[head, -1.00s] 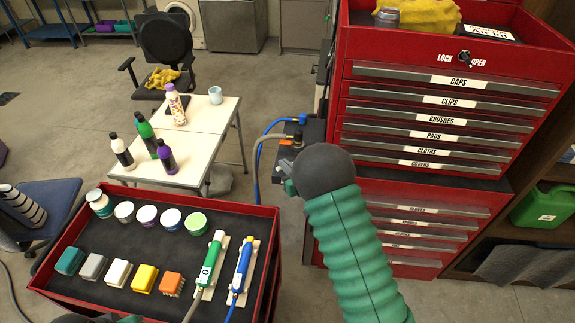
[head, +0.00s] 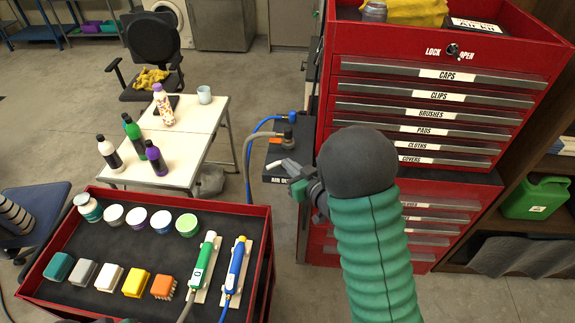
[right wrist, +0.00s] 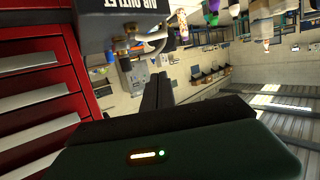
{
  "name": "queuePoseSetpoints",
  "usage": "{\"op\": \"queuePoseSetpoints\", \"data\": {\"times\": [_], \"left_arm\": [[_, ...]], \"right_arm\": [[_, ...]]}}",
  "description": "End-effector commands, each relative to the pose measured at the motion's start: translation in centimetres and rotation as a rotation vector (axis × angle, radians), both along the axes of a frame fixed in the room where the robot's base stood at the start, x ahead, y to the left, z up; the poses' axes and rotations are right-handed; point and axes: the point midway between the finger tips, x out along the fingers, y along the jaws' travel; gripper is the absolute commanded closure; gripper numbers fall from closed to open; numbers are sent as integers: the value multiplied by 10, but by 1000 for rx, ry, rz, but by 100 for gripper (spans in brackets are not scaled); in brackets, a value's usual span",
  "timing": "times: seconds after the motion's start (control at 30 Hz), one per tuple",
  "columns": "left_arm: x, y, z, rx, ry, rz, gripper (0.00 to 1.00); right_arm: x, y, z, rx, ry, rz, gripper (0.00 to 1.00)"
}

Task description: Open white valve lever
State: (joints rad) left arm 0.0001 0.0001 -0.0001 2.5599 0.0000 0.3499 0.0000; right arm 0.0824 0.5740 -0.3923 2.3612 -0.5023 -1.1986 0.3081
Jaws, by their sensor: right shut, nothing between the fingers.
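The air outlet box (head: 270,178) stands left of the red tool chest in the head view, with a fitting and hoses on top. A small white bar (head: 290,166), which looks like the valve lever, shows at its front, close to my right gripper (head: 297,184). I cannot tell whether they touch. The right gripper is shut and empty; my forearm hides part of it.
The red tool chest (head: 430,95) stands close on the right of the box. A red cart (head: 262,225) with jars, blocks and two handled tools is at lower left. A white table (head: 190,130) with bottles stands behind it. Grey and blue hoses (head: 248,145) hang left of the box.

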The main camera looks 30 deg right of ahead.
Motion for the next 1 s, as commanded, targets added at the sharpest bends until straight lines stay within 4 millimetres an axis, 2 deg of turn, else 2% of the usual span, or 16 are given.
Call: {"op": "queuePoseSetpoints", "data": {"times": [0.07, 0.17, 0.4, 0.53, 0.7, 0.9, 1.0], "left_arm": [[0, 0, 1, 0, 0, 0, 64], [0, 0, 4, 0, 0, 0, 64], [0, 0, 15, 0, 0, 0, 64], [0, 0, 21, 0, 0, 0, 64], [0, 0, 29, 0, 0, 0, 64], [0, 0, 35, 0, 0, 0, 64], [0, 0, 36, 0, 0, 0, 64]], "right_arm": [[3, -2, -1, -9, 9, -5, 100], [19, -12, -4, -46, 50, -28, 100], [89, -51, -13, -182, 308, -141, 100], [113, -58, -6, -195, 478, -178, 100], [125, -41, 17, -147, 701, -155, 100], [116, -6, 53, -62, 901, -41, 100], [110, 5, 65, -38, 951, 5, 100]]}}
